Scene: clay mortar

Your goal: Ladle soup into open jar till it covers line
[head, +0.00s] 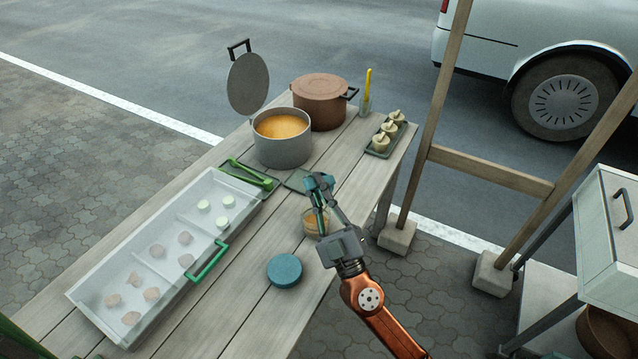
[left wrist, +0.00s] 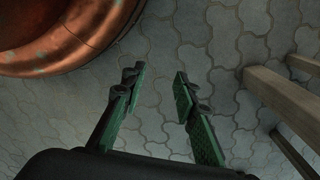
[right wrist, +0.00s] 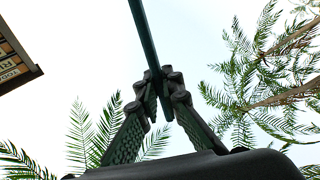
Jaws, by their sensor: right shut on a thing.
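The grey pot (head: 283,152) stands open on the table with orange soup (head: 281,127) in it. The jar (head: 309,221) stands nearer, partly hidden behind my right gripper, with something orange inside; its line cannot be made out. My right gripper (head: 334,212) is shut on the dark teal ladle (head: 318,183), beside and over the jar. In the right wrist view the fingers (right wrist: 160,90) pinch the thin ladle handle (right wrist: 146,35); whether the bowl holds soup cannot be told. My left gripper (left wrist: 160,85) is open and empty over the paving.
A round blue lid (head: 284,270) lies near the jar. A clear compartment box (head: 120,255) with food pieces fills the left. Green tongs (head: 250,175), a brown pot (head: 320,98), the upright grey pot lid (head: 247,85) and a tray of small pots (head: 378,151) stand around.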

